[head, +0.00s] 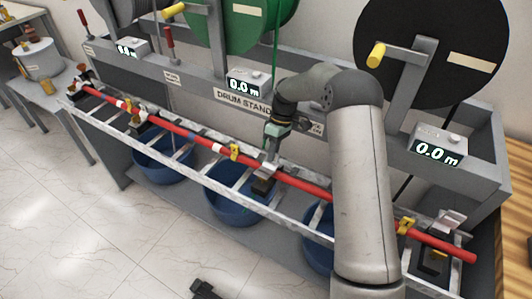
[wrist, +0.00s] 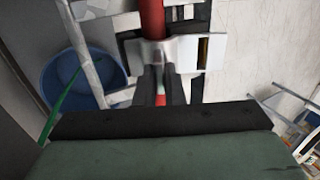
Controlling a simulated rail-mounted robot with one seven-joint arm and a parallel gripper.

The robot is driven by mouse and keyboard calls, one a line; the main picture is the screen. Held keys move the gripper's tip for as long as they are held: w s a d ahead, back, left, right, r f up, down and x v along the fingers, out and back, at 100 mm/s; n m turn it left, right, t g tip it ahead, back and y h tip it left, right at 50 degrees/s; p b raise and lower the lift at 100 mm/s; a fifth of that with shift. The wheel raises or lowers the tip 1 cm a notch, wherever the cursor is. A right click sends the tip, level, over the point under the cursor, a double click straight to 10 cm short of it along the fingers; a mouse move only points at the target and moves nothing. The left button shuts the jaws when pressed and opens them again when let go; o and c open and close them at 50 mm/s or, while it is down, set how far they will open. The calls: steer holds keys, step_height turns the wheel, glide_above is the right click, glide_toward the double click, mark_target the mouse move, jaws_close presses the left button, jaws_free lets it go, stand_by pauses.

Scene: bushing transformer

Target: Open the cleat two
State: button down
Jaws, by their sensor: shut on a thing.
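A red cable (head: 205,140) runs along a metal ladder tray (head: 218,187), with several black-and-silver cleats spaced along it. My gripper (head: 270,152) is at the middle cleat (head: 263,186), just below the drum stand sign. In the wrist view the two dark fingers (wrist: 160,80) are close together on the near edge of the silver cleat strap (wrist: 178,50), which lies across the red cable (wrist: 152,18). Their grip is partly hidden. Another cleat (head: 137,121) is to the left, and one with its silver top raised (head: 446,220) is at the right end. No numbers show on the cleats.
Blue tubs (head: 232,205) stand under the tray. Behind are cable drums (head: 440,50), yellow handles and meter boxes (head: 438,146) reading 0.0 m. Yellow tags (head: 234,152) sit on the cable. The floor in front is mostly clear.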

steer(key=c, duration=1.5)
jaws_free()
steer(key=shift+r+b, duration=0.4)
steer(key=shift+r, duration=0.15)
steer(key=s+r+b, duration=0.1)
steer(key=s+r, duration=0.3)
steer(key=s+d+r+b, duration=0.1)
steer(key=s+r+b, duration=0.1)
steer(key=s+r, duration=0.2)
steer(key=s+d+r+b, duration=0.1)
steer(key=s+r, duration=0.3)
steer(key=s, duration=0.1)
steer(key=shift+s+d+b, duration=0.25)
steer(key=shift+s+b, duration=0.05)
steer(key=shift+s, duration=0.1)
